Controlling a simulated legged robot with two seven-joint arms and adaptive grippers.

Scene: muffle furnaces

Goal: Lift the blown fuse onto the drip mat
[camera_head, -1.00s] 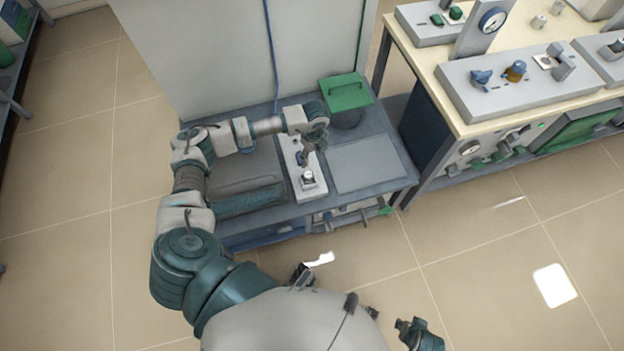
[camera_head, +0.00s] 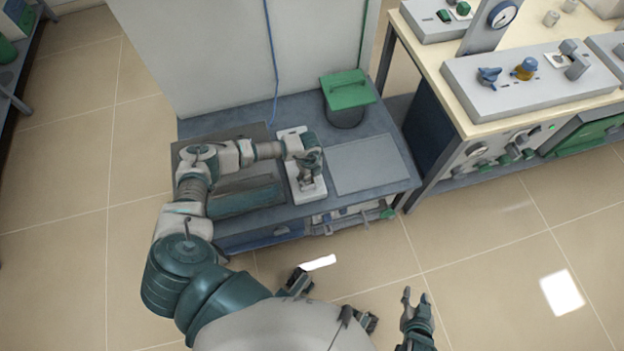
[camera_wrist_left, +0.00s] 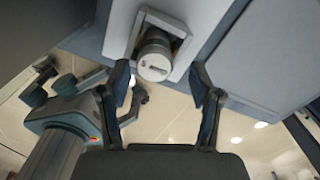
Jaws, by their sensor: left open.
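The blown fuse (camera_wrist_left: 155,58) shows in the left wrist view as a grey cylinder with a slotted end face, seated in a white holder (camera_head: 293,137) on the low bench. My left gripper (camera_head: 307,184) is over the front part of this holder and hides most of the fuse in the head view. In the left wrist view its fingers (camera_wrist_left: 160,78) are spread on either side of the fuse, with gaps. The drip mat (camera_head: 368,164), a flat grey rectangle, lies right of the holder, bare. My right gripper (camera_head: 416,296) is low, away from the bench, fingers apart.
A bin with a green lid (camera_head: 347,92) stands behind the mat. A teal roll-like piece (camera_head: 246,198) and a dark panel lie left of the holder. A taller cream-topped bench (camera_head: 468,118) with control boxes stands at the right.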

